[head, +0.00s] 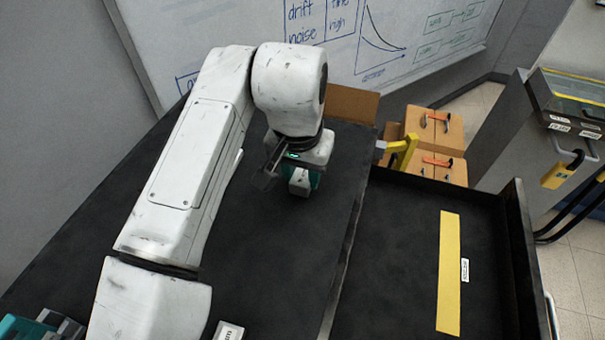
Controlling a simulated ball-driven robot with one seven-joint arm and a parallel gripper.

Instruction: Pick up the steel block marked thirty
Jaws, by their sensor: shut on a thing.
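My gripper (300,188) points down over the far part of the dark tabletop (270,250), left of the drawer-like tray. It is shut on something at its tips. Only a small teal and pale patch (315,181) shows there, and I cannot tell whether it is the held thing or part of the gripper. The steel block marked thirty cannot be made out; no such mark is readable. At the bottom left corner, a teal thing with grey metal-looking blocks (45,325) is cut off by the frame.
A dark open tray (400,250) with a yellow strip (449,272) lies to the right. Beyond are a yellow clamp-like thing (402,152), wooden boxes (437,128) with orange handles, and a whiteboard (400,40). A white label (228,331) lies at the front.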

